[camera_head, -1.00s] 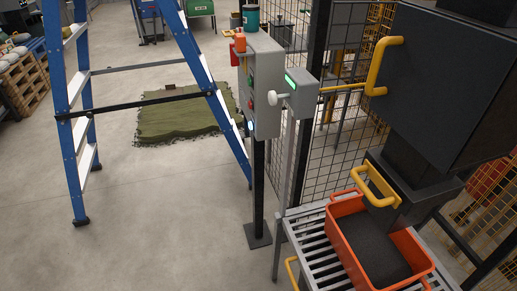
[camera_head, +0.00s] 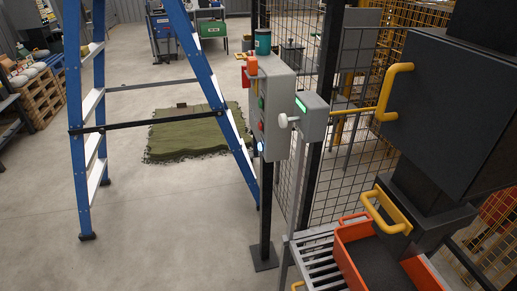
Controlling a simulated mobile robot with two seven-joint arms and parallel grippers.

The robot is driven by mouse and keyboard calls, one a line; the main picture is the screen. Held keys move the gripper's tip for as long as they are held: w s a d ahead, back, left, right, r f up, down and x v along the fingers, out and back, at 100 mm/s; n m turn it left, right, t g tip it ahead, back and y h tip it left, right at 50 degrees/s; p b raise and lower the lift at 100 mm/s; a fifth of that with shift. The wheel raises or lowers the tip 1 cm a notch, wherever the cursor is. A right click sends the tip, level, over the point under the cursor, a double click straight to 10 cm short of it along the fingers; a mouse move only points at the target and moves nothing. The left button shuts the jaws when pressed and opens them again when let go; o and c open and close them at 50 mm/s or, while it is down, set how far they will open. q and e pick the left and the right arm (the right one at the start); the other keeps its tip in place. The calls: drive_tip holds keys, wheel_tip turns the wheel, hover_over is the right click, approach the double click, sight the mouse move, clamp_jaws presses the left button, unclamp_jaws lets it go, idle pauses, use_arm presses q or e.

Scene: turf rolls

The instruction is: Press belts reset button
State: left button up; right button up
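A grey control box (camera_head: 283,84) stands on a dark post just right of the middle. Its left-facing panel carries a green button (camera_head: 261,103), a red button (camera_head: 260,126) and a lit bluish-white button (camera_head: 261,146) at the bottom. I cannot read any labels, so I cannot tell which one is the belts reset button. A smaller grey unit (camera_head: 313,117) with a green display and a pale round knob stands in front, to its right. Neither of my grippers is in view, and nothing touches the buttons.
A blue stepladder (camera_head: 73,130) stands left of the box, one leg close to the post. Green turf (camera_head: 185,135) lies behind it. Floor at front left is clear.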

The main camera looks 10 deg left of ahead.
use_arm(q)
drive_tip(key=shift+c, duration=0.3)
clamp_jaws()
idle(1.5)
